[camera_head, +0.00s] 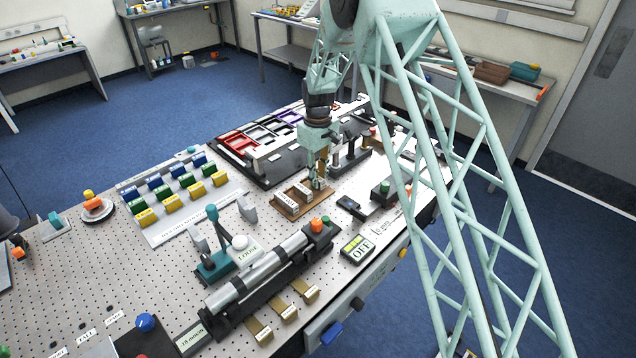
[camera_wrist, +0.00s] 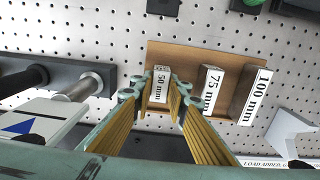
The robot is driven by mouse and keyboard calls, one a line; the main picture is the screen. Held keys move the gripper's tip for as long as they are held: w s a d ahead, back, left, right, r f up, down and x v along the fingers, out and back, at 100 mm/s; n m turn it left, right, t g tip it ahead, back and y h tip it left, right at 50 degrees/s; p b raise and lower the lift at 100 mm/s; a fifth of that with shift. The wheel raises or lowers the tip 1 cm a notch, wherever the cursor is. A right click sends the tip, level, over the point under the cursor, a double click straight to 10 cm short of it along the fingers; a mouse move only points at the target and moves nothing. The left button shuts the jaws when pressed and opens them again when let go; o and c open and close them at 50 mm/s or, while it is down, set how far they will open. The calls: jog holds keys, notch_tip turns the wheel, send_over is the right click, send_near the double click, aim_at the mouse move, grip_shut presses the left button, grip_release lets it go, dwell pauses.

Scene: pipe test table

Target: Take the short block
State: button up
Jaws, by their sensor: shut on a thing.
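The short block, labelled 50 mm (camera_wrist: 161,84), is at the left end of a brown wooden tray (camera_wrist: 190,56) in the wrist view. My gripper (camera_wrist: 160,92) has a finger on each side of this block and is shut on it. The 75 mm block (camera_wrist: 211,88) and the longer 100 mm block (camera_wrist: 257,95) stand to its right, clear of the fingers. In the head view my gripper (camera_head: 318,182) points down at the right end of the tray (camera_head: 281,211). The held block is mostly hidden there, and I cannot tell whether it is lifted.
Metal cylinders on a dark fixture (camera_wrist: 85,80) lie left of my gripper in the wrist view. In the head view, black posts (camera_head: 350,150) stand close behind the gripper.

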jog(key=shift+r, duration=0.1)
jog(key=shift+r, duration=1.75)
jog(key=s+d, duration=0.1)
jog(key=s, duration=0.4)
jog(key=s+d+r+b, duration=0.1)
jog(key=s, duration=0.4)
jog(key=s+d, duration=0.2)
jog(key=s, duration=0.3)
jog(key=shift+s+d+r+b, duration=0.1)
jog(key=shift+s+r+b, duration=0.1)
jog(key=shift+b, duration=0.15)
